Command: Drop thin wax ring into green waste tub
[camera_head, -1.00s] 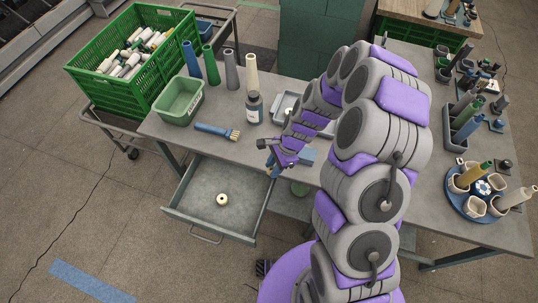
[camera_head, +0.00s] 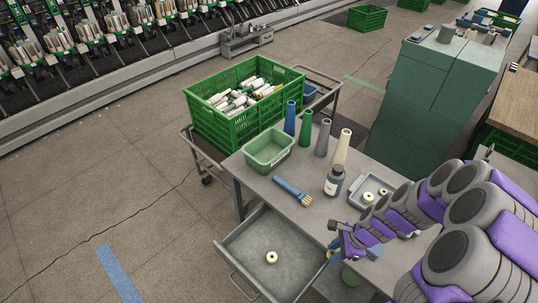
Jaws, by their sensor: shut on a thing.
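The green waste tub (camera_head: 261,164) stands open at the table's back left corner, beside the row of tubes. My gripper (camera_head: 335,242) is low at the table's front edge, by the right side of the open drawer, right of and nearer than the tub. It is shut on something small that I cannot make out. A pale ring (camera_head: 271,257) lies in the open drawer (camera_head: 255,242). Two more pale rings (camera_head: 368,198) show at a grey tray (camera_head: 359,183) on the table. I cannot tell which ring is the thin one.
A brush (camera_head: 292,191) lies between the tub and my gripper. A green crate of spools (camera_head: 233,124) sits on a cart behind the tub. Floor left of the drawer is clear.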

